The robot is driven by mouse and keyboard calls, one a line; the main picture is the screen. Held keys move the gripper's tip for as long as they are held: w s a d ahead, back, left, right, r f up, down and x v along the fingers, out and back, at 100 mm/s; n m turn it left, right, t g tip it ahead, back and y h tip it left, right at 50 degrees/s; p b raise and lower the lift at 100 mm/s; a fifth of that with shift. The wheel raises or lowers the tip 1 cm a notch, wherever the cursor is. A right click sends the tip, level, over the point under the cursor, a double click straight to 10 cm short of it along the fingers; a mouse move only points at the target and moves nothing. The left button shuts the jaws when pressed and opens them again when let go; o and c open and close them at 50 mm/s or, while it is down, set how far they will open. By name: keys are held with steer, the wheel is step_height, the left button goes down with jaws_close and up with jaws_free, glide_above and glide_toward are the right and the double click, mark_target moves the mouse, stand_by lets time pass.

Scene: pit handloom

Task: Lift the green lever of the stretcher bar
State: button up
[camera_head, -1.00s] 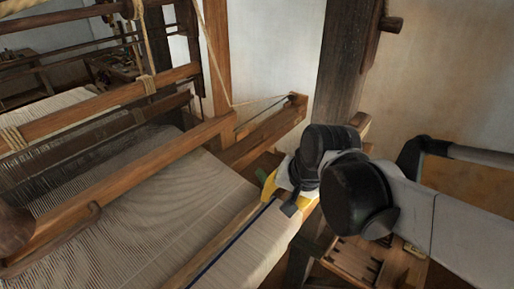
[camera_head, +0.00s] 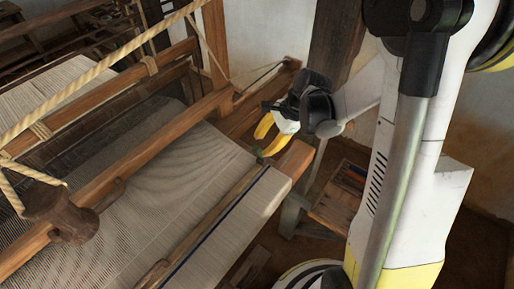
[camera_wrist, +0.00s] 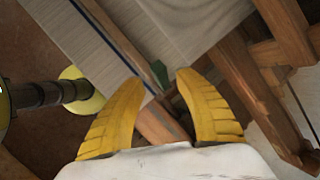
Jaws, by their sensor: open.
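The stretcher bar (camera_head: 212,221) is a long wooden strip lying across the pale cloth, with a dark blue line beside it. The small green lever (camera_head: 259,154) is at its far right end, partly hidden by my gripper. The lever also shows in the wrist view (camera_wrist: 160,74), standing out beyond the bar's wood. My gripper (camera_head: 264,142) has yellow fingers, spread apart and empty, just above the lever end. In the wrist view, my gripper (camera_wrist: 159,78) has the lever between its fingertips in the picture; I cannot tell whether they touch or how deep it sits.
The woven cloth (camera_head: 228,236) runs over the front wooden beam (camera_head: 293,160). A loom crossbeam (camera_head: 130,172) spans the warp to the left, with a rope (camera_head: 100,72) above it. A slotted wooden box (camera_head: 335,208) stands at the right, beyond the cloth.

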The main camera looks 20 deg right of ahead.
mark_target(258, 150)
steer(key=shift+x, duration=2.2)
jaws_close()
